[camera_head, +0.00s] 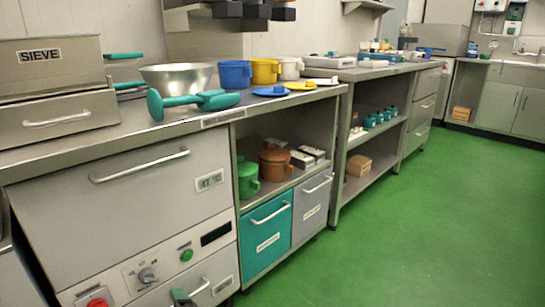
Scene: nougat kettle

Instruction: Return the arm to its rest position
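I cannot make out either of my grippers or arms in the head view. A small dark and greenish shape (182,297) is cut off by the bottom edge, in front of a drawer handle; I cannot tell what it is. The near steel counter (150,130) carries a teal tool (188,101) lying near its front edge. A metal bowl (178,77) stands behind the tool. Blue (235,74), yellow (265,71) and white (291,68) pots stand in a row to the right.
A box marked SIEVE (52,65) stands at the left. Below the counter are an oven-like front (125,200), a shelf with green (247,178) and brown (274,163) pots, and teal (266,232) and grey (313,205) drawers. The green floor (420,230) at the right is clear.

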